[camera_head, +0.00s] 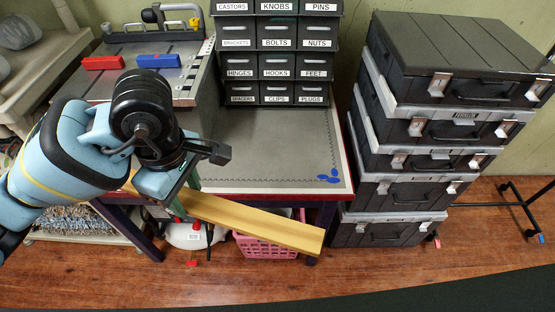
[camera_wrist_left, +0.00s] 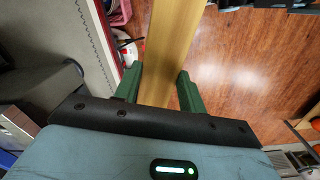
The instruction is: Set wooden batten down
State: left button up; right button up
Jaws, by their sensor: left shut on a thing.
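The wooden batten (camera_head: 262,226) is a long yellow plank. In the head view it slopes down to the right, across the front edge of the workbench (camera_head: 262,160), over the floor side. My left gripper (camera_head: 186,192) is shut on the batten near its left part, with the arm coming in from the left. In the left wrist view the batten (camera_wrist_left: 172,45) runs up between the two green fingers (camera_wrist_left: 160,88). The batten's left end is mostly hidden behind my gripper and arm. My right gripper is in neither view.
A labelled drawer cabinet (camera_head: 277,60) stands at the back of the bench. Blue pieces (camera_head: 329,177) lie near its front right corner. Stacked black cases (camera_head: 440,130) stand right of the bench. A pink basket (camera_head: 270,245) sits below. The grey bench top's middle is clear.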

pick_arm(q)
jog(key=m, duration=0.2)
jog(key=f+m, duration=0.1)
jog(key=m, duration=0.1)
jog(key=shift+s+a, duration=0.1)
jog(key=shift+s, duration=0.2)
jog(key=m, duration=0.3)
jog(key=shift+s+a+f+m, duration=0.25)
jog(key=shift+a+f+m, duration=0.1)
jog(key=shift+f+m, duration=0.05)
jog(key=a+f+m, duration=0.2)
jog(key=a+m, duration=0.3)
jog(key=a, duration=0.2)
jog(key=shift+m, duration=0.3)
jog(key=shift+d, duration=0.1)
